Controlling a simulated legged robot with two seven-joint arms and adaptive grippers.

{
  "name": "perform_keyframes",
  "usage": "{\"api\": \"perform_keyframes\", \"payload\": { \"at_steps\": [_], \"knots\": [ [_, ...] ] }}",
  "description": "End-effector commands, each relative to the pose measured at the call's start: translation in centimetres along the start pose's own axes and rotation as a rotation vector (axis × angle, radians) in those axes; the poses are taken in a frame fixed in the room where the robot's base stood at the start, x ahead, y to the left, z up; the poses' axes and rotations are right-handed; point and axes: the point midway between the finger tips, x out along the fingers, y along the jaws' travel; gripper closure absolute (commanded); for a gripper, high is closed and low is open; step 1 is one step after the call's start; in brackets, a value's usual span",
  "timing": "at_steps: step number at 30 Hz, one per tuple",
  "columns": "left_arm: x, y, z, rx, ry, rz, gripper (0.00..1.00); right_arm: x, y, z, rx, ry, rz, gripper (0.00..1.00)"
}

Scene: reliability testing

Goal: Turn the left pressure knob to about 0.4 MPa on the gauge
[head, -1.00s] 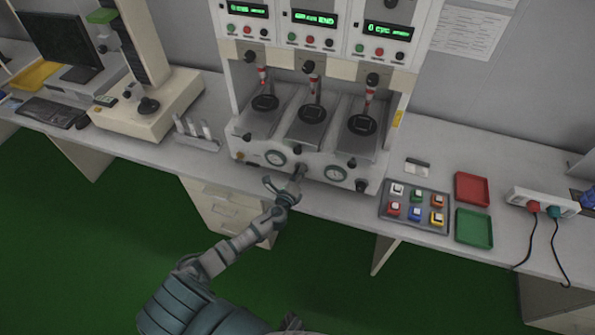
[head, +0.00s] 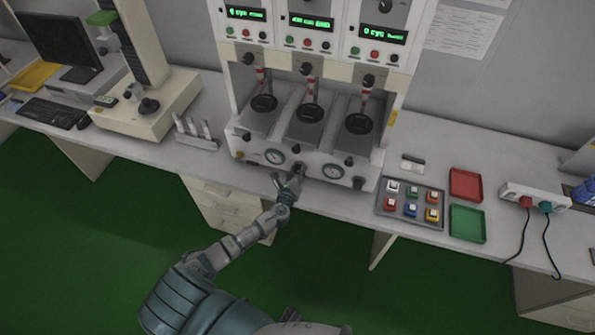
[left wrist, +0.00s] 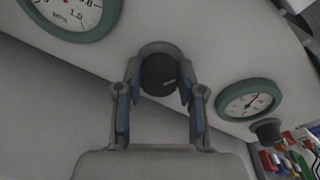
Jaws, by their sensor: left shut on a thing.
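The left pressure knob is a dark round knob (head: 298,167) on the sloped front of the white test machine (head: 315,168), between two round gauges. My left gripper (head: 290,177) is at this knob. The left wrist view shows its two fingers on either side of the dark knob (left wrist: 158,75), shut on it. The left gauge (head: 275,157) is partly cut off in the left wrist view (left wrist: 75,15), with "MPa" and "1.0" showing; its reading is not clear. The right gauge (head: 333,172) has a reddish needle in the left wrist view (left wrist: 250,102). My right gripper is not in view.
A second dark knob (left wrist: 267,130) sits beside the right gauge. Small upright pieces (head: 195,132) stand left of the machine.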

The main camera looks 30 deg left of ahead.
Motion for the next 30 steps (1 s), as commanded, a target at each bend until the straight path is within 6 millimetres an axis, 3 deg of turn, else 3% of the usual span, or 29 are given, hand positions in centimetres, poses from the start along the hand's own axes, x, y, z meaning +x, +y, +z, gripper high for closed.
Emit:
{"api": "perform_keyframes", "payload": {
  "at_steps": [1, 8, 9, 11, 22, 26, 30],
  "knots": [
    [-0.4, 0.4, -1.1, 0.001, 0.019, 0.005, 0.96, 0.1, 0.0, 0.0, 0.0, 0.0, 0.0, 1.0],
    [-0.4, 0.4, -1.1, 0.0, 0.02, 0.005, 0.96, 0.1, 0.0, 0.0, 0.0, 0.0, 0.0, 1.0],
    [-0.4, 0.4, -1.1, 0.0, 0.02, 0.005, 0.52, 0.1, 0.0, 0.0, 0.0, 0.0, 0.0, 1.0],
    [-0.4, 0.3, -1.0, 0.0, 0.019, 0.004, 0.37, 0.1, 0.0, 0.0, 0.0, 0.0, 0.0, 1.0],
    [-0.6, 0.2, -0.4, 0.0, 0.008, 0.002, 0.36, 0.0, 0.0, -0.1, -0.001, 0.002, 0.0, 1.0],
    [-2.4, 0.2, -0.5, 0.0, 0.01, 0.001, 0.36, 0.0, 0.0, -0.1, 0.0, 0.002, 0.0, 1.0],
    [-5.6, 0.3, -0.6, -0.001, 0.012, 0.002, 0.36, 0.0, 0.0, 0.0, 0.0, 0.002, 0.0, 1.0]
  ]
}}
